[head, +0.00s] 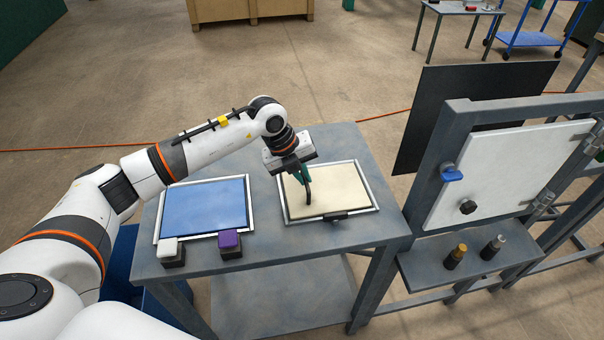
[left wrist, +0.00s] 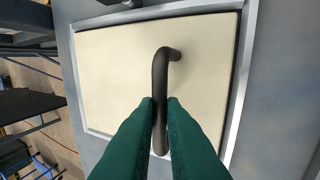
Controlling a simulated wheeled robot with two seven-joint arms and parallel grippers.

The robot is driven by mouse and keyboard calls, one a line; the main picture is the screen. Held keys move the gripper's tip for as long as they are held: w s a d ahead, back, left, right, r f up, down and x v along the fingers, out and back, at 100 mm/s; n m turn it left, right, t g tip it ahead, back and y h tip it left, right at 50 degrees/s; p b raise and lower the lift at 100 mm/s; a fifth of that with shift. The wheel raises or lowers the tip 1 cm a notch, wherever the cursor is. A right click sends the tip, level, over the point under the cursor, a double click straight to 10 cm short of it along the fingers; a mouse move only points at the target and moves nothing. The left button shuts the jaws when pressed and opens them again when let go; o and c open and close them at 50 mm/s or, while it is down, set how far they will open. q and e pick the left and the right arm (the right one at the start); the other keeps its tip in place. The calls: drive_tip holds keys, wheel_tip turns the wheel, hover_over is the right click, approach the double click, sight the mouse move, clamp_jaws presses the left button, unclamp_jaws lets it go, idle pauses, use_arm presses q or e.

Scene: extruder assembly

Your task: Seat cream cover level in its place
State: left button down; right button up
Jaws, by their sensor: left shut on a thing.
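The cream cover (head: 343,187) lies over the silver-edged frame (head: 376,204) on the right half of the grey table. Its dark curved handle (head: 308,194) stands up from its face. My left gripper (head: 303,177) is above the cover, with its green fingers shut on the handle. In the left wrist view the cover (left wrist: 115,75) lies within the silver rim, with a dark gap along its right edge. The fingers (left wrist: 160,101) hide part of the cover. I cannot tell whether it is fully level. My right gripper is not in view.
A blue panel (head: 205,208) in a similar frame lies left on the table (head: 270,262). A white-topped block (head: 168,250) and a purple-topped block (head: 230,242) stand at its front. A stand with a white door (head: 500,180) is at the right.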

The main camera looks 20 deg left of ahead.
use_arm(q)
drive_tip(key=shift+s+f, duration=0.1)
drive_tip(key=shift+f, duration=0.2)
drive_tip(key=c, duration=1.4)
unclamp_jaws()
drive_tip(key=shift+c, duration=0.2)
drive_tip(key=shift+r, duration=0.1)
wheel_tip(320, 180, up, 7)
drive_tip(key=p, duration=0.5)
